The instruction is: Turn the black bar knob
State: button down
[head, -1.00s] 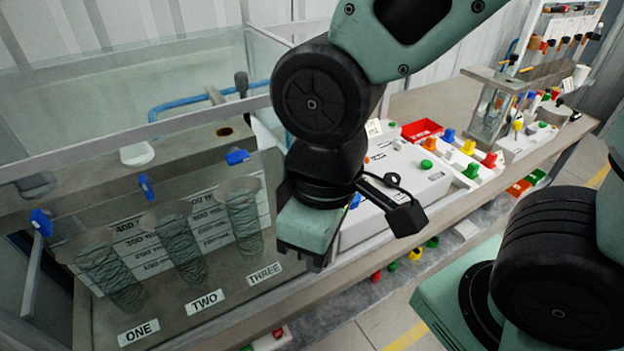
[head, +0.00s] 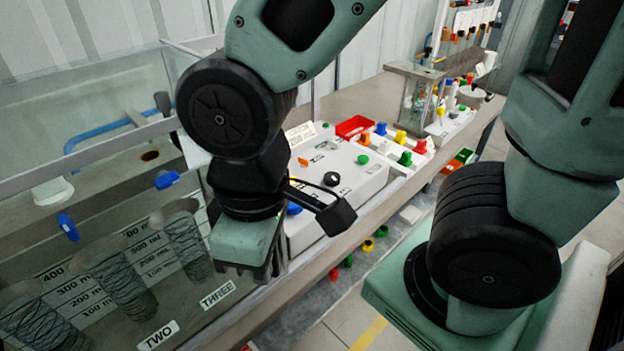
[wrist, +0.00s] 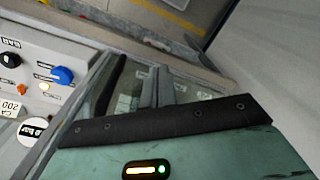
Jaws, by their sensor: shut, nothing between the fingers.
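The black bar knob (head: 331,179) sits on the sloping face of a white control box (head: 352,192) in the middle of the head view. A dark knob (wrist: 10,60) at the left edge of the wrist view, near a BAR label, seems to be the same one. My gripper (head: 250,272) is shut and empty. It points down in front of the glass tank, left of and nearer than the white box, apart from the knob. My wrist hides the left part of the box.
A blue knob (head: 294,208) and an orange button (head: 303,162) share the box, with a green button (head: 363,159). The glass tank (head: 90,120) with measuring tubes stands left. Floor shows in front of the bench.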

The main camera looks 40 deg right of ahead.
aim_at(333, 178)
jog(key=z, duration=0.8)
jog(key=i+j+z, duration=0.1)
jog(key=j+z, duration=0.15)
jog(key=z, duration=0.2)
jog(key=j+z, duration=0.25)
jog(key=z, duration=0.15)
jog(key=i+j, duration=0.05)
